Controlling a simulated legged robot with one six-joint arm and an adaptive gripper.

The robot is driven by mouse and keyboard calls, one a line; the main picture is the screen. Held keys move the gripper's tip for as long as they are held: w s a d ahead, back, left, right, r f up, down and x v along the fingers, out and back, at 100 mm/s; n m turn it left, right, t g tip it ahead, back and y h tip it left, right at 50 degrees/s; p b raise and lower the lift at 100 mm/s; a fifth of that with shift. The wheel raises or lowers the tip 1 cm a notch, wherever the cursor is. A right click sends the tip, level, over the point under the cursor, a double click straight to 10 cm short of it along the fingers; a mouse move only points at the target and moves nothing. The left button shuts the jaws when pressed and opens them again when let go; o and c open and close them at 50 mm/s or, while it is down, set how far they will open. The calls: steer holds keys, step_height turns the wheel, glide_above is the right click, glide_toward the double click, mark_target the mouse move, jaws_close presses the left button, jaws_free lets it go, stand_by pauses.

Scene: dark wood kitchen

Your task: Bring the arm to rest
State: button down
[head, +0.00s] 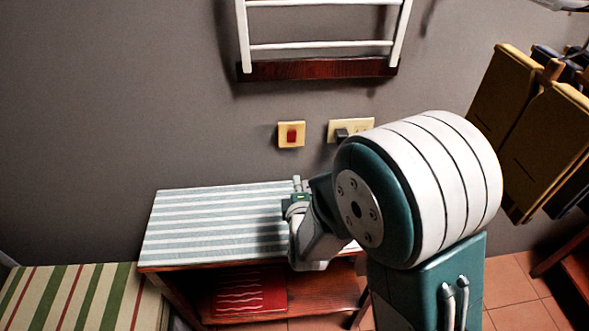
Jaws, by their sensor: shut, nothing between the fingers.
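My arm rises at the right of the head view, with a large white and teal joint close to the camera. Beyond it, my gripper (307,262) shows small and partly hidden behind the arm, in front of the right part of a low table (195,232). It is shut and holds nothing. The fingertips are hard to make out. Whether any part of it touches the table cannot be told.
The table has a striped cloth top and a lower shelf with a red cloth (250,290). A striped bench (75,295) stands at left. A switch (291,134), a socket (350,128) and a white rack (320,46) are on the wall. Brown hanging bags (545,140) are at right.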

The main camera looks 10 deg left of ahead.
steer(key=shift+s+d+f, duration=0.1)
steer(key=shift+s+d, duration=0.05)
steer(key=shift+s, duration=0.4)
steer(key=shift+s+d+f, duration=0.1)
steer(key=shift+s, duration=0.45)
steer(key=shift+r, duration=0.1)
steer(key=d+r+m+g, duration=0.1)
steer(key=d+r+m, duration=0.1)
steer(key=w+d+r+m, duration=0.1)
steer(key=m, duration=0.1)
steer(key=shift+d+r+g, duration=0.35)
steer(key=shift+r+g, duration=0.05)
steer(key=s+d+r+m+g+h, duration=0.2)
steer(key=s+d+r+m+g, duration=0.2)
steer(key=s+d+m, duration=0.4)
steer(key=s+d+r+m+g+h, duration=0.2)
steer(key=s+d+r+m+g, duration=0.2)
steer(key=s+d+m, duration=0.5)
steer(key=s+d+r, duration=0.1)
steer(key=s+r, duration=0.1)
steer(key=s, duration=0.2)
steer(key=shift+s+d+g, duration=0.15)
steer(key=shift+d+g, duration=0.1)
steer(key=shift+g, duration=0.05)
